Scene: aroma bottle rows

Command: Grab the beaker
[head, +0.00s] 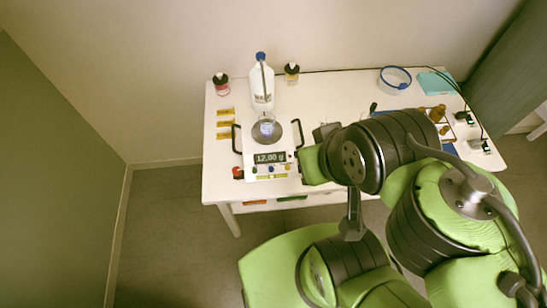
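The beaker (267,127) is a small clear glass vessel with a bluish look. It stands upright on the round dark pan of a white balance (254,173), whose display reads about 12.00 g. A thin rod-like tool seems to rise above the beaker, in front of the white bottle. My arm reaches in from the lower right, and its green wrist part is just right of the balance. A dark grey part beyond the wrist may be my gripper (326,131). It is apart from the beaker, to its right. Its fingers are too hidden to read.
A white bottle with a blue cap (262,91) stands behind the balance. Small dark-capped bottles flank it, one pink (221,87) and one yellowish (292,75). Yellow labels (224,124) lie at left. A blue-rimmed dish (395,79) and amber bottles (438,113) are on the table's right.

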